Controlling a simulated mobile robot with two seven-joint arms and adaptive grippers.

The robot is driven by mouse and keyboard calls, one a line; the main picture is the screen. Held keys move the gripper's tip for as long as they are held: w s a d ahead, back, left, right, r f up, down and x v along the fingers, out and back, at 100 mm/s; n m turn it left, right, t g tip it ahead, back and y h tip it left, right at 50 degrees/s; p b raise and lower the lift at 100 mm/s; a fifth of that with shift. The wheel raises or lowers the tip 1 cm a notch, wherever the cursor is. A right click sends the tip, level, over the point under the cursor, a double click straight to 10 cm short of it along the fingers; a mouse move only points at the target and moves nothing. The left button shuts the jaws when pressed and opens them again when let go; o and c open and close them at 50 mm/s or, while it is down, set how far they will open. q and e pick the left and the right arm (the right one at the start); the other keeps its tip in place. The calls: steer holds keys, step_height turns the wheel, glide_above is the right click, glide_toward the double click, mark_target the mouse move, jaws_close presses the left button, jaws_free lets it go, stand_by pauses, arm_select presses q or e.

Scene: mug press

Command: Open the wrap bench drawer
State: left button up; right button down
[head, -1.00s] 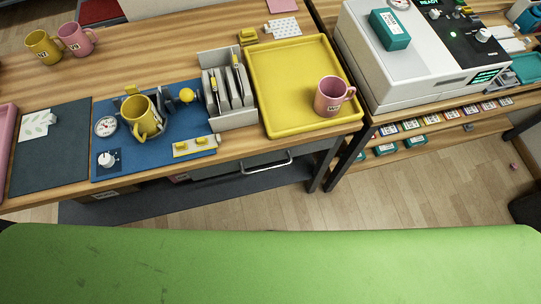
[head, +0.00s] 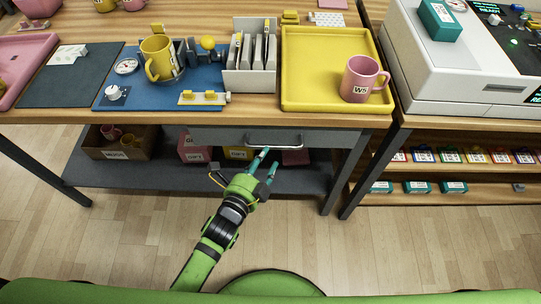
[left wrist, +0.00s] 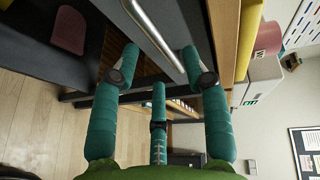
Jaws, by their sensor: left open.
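The wrap bench drawer (head: 222,137) is a grey front under the wooden bench top. It looks shut, with a silver bar handle (head: 274,146). My left gripper (head: 263,161) is open just in front of and below the handle, its teal fingers pointing toward it. In the left wrist view the handle (left wrist: 153,36) runs between the spread fingertips of the left gripper (left wrist: 157,68) and passes close to one of them. I cannot tell whether they touch. Nothing is held. My right gripper is not in view.
On the bench stand a yellow tray (head: 330,55) with a pink mug (head: 361,79), a grey rack (head: 249,83) and a yellow mug (head: 157,57). A lower shelf (head: 150,173) holds boxes. A bench leg (head: 345,171) stands right of the handle. The floor in front is clear.

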mark_target(272, 148)
arm_select(q)
steer(key=x, duration=0.6)
steer(key=shift+f, duration=0.15)
jaws_close()
